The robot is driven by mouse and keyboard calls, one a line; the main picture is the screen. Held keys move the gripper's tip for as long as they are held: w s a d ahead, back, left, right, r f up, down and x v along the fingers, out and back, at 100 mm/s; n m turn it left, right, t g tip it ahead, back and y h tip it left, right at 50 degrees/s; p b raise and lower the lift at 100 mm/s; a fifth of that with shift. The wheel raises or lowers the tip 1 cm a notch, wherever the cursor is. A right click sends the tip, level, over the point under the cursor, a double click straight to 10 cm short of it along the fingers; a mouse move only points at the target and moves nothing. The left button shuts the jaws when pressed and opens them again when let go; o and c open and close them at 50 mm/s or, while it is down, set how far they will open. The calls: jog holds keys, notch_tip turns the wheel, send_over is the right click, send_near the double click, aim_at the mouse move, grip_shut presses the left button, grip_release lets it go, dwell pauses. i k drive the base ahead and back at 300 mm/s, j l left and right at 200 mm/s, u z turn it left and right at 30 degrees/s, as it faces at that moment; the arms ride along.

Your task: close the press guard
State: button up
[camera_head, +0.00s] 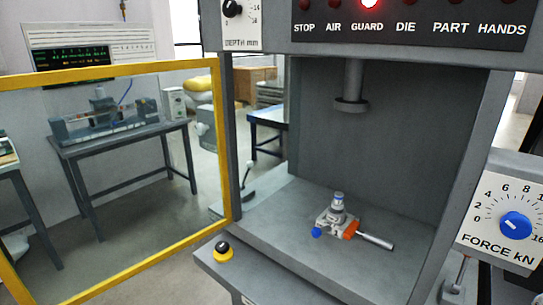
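The press guard (220,140) is a clear panel in a yellow frame. It stands swung open to the left of the press, hinged side near the press's left post. The press (330,225) has an open work space with a ram (352,90) hanging from above. A small metal part with a blue knob and an orange piece (338,217) rests on the press bed. On the panel above, the lamp over GUARD (369,3) is lit red. My gripper is not in view.
A black-topped button on a yellow base (223,250) sits on the front ledge. A force dial with a blue knob (515,225) is on the right. Behind the guard, a table (120,138) holds equipment. A lever (247,180) stands left of the bed.

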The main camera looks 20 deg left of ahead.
aim_at(9, 277)
jog(key=j+z, duration=0.15)
jog(key=j, duration=0.25)
jog(key=k+j+z, duration=0.15)
jog(key=j, duration=0.25)
jog(key=k+j+z, duration=0.15)
jog(key=j, duration=0.25)
jog(key=k+j+z, duration=0.15)
jog(key=j, duration=0.25)
jog(key=k+j, duration=0.1)
jog(key=j, duration=0.35)
jog(key=k+j, duration=0.1)
jog(key=j, duration=0.35)
jog(key=k+j, duration=0.1)
jog(key=j, duration=0.3)
jog(key=j+z, duration=0.1)
jog(key=j, duration=0.35)
jog(key=k+j, duration=0.2)
jog(key=j, duration=0.25)
jog(key=k+j, duration=0.1)
jog(key=j, duration=0.3)
jog(key=k+j, duration=0.1)
jog(key=j, duration=0.35)
jog(key=k+j+z, duration=0.1)
jog(key=j, duration=0.35)
